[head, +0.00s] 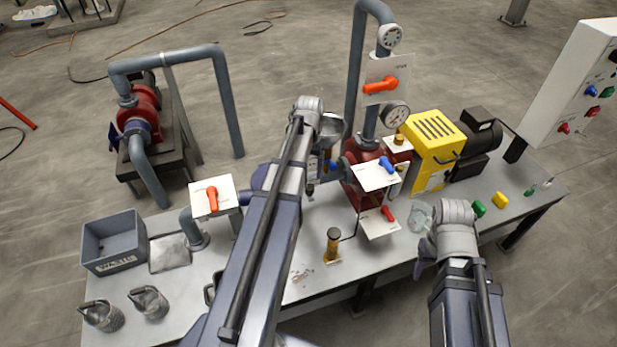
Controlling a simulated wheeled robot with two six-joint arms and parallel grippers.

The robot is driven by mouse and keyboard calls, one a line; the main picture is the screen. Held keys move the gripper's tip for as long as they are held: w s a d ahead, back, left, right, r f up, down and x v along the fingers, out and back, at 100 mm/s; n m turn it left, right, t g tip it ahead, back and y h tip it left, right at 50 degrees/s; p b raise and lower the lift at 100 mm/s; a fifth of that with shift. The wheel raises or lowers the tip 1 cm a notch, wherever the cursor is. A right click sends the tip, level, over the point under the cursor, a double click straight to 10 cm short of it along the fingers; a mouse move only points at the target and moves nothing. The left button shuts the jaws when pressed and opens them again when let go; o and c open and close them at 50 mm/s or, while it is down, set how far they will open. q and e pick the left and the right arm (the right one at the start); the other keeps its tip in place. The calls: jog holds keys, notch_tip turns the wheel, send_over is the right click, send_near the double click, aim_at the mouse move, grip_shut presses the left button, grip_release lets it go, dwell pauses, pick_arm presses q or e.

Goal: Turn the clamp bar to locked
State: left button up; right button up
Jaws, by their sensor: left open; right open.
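I cannot clearly pick out the clamp bar; my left arm covers the middle of the bench. A dark curved handle (210,292) shows only partly at that arm's left edge. My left gripper (328,135) is at the end of the raised arm, left of the red pump body (362,190); its fingers are mostly hidden, and it looks open and empty. My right gripper (427,246) is low at the bench's front edge, right of the white plate with a red handle (380,222). It is open, with its fingertips partly hidden by the wrist.
On the grey bench (190,305) stand a waste bin (112,245), two mesh baskets (148,303), an orange-handled valve (212,198) and a brass cylinder (333,243). A vertical pipe (355,75) with an orange handle, a gauge and a yellow-cased unit (432,145) crowd the back right.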

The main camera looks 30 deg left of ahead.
aim_at(310, 186)
pick_arm(q)
jog(key=shift+s+d+f+b, duration=0.1)
jog(key=shift+f+b, duration=0.15)
jog(key=shift+b, duration=0.05)
notch_tip(310, 186, down, 7)
jog(key=b, duration=0.7)
jog(key=shift+f, duration=0.15)
grip_shut()
dwell(1.0)
